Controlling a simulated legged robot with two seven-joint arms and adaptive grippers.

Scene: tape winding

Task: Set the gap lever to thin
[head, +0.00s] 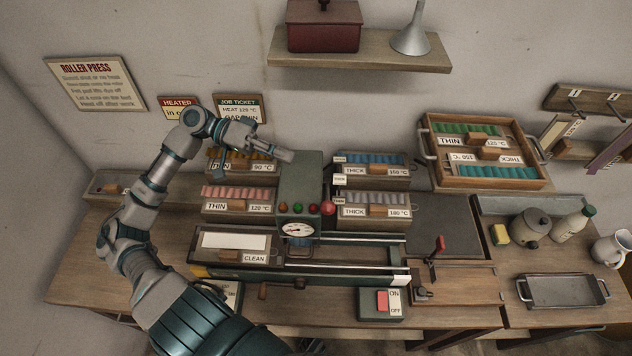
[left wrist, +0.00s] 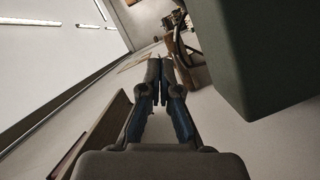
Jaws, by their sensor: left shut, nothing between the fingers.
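The green-grey press housing (head: 300,180) stands in the middle of the bench, with small lamps and a round dial on its front. A red ball knob (head: 327,208), which looks like the gap lever's end, is at its lower right side. Small plates run up that side above the knob; one plate (head: 340,180) seems to read THICK. My left gripper (head: 286,155) is shut and empty at the housing's top left, apart from the knob. In the left wrist view its closed fingers (left wrist: 165,75) point ahead, with the housing (left wrist: 275,55) close on the right. My right gripper is not in view.
Racks of coloured rolls stand left (head: 238,200) and right (head: 372,205) of the housing. A second red-handled lever (head: 440,244) stands at the front right, near an ON/OFF switch box (head: 382,303). A shelf (head: 360,56) hangs above.

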